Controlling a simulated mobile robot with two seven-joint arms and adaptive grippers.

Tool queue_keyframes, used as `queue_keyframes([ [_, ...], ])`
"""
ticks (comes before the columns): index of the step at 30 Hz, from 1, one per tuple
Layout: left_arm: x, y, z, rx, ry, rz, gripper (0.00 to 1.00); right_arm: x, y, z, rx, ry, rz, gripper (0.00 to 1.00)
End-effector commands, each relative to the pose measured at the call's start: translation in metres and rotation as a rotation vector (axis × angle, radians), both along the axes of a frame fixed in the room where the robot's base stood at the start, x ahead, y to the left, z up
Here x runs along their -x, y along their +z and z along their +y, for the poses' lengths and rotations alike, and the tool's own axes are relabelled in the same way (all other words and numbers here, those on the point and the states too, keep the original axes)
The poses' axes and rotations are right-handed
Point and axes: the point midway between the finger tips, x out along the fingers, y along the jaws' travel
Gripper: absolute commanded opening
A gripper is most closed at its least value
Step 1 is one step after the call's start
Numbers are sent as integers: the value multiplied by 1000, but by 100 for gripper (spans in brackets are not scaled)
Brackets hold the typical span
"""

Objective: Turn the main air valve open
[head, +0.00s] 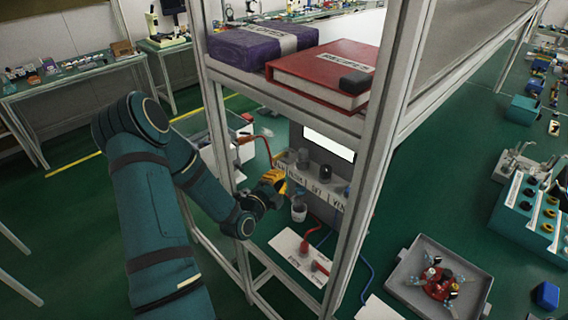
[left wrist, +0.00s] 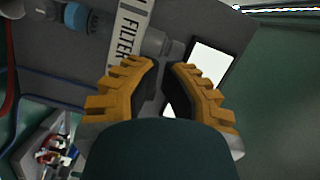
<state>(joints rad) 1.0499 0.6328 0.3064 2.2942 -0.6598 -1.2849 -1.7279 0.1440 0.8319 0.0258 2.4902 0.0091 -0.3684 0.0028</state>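A grey air panel (head: 318,172) with knobs and a row of white labels stands inside the shelf frame. A red bent bar or pipe (head: 262,138) shows at its left; I cannot tell if it is the main air valve's handle. My left gripper (head: 273,181) has yellow fingers and is at the panel's left part, hiding some of it. In the left wrist view, the fingers (left wrist: 166,70) stand apart with nothing seen held. Beyond them are a grey fitting (left wrist: 160,44) and a FILTER label (left wrist: 127,35). My right gripper is not in view.
Shelf posts (head: 376,140) frame the panel closely. A purple box (head: 240,46) and a red binder (head: 318,78) lie on the shelf above. A white plate (head: 292,262) with red parts is below. A grey tray (head: 402,272) stands at the lower right.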

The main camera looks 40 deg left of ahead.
Motion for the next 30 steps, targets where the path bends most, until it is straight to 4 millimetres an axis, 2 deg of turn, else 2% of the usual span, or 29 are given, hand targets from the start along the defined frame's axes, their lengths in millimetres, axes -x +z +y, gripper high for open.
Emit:
queue_keyframes([
  [9, -62, -2, 9, 4, 0, -2, 0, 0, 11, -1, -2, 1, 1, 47],
  [12, -61, -6, 27, 3, 5, 0, 0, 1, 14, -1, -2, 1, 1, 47],
  [18, -63, -9, 45, 3, 1, 1, 0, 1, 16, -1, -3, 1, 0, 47],
  [30, -63, -11, 48, 3, 0, 1, 0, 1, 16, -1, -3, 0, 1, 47],
])
